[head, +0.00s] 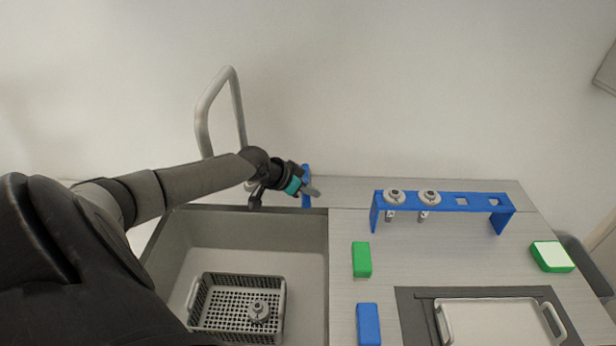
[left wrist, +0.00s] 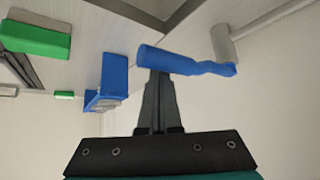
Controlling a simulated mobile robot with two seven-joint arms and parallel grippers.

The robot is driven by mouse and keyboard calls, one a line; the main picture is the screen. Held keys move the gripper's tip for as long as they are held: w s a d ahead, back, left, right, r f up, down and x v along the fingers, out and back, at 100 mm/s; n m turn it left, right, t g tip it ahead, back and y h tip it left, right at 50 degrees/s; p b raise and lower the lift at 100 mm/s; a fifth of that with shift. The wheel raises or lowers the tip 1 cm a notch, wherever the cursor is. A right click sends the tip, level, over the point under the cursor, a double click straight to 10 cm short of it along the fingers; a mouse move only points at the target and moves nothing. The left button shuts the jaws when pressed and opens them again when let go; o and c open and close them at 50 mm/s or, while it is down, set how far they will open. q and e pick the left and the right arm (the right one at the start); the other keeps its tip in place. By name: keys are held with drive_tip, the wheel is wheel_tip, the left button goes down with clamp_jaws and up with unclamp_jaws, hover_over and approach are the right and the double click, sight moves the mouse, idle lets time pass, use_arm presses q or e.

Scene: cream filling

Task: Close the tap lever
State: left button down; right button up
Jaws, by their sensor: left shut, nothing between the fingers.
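The tap (head: 238,105) is a tall grey arched pipe behind the sink. Its blue lever (head: 306,170) shows partly hidden behind my left gripper (head: 313,192) in the head view. In the left wrist view, the blue lever (left wrist: 185,62) lies across the picture just beyond the fingertips, beside a grey cylindrical tap part (left wrist: 222,45). My left gripper (left wrist: 157,82) is shut and empty, with its fingertips at the lever. I cannot tell whether they touch it. My right gripper is not in view.
The sink (head: 225,235) holds a grey basket (head: 193,300) with a metal nozzle piece (head: 258,311). On the counter right of it are a blue rack (head: 481,204) with two nozzles, green blocks (head: 362,259), a blue block (head: 368,325) and a tray (head: 495,299).

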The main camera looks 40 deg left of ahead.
use_arm(q)
drive_tip(key=p+v, duration=0.2)
drive_tip(key=v, duration=0.5)
drive_tip(key=shift+r, duration=0.15)
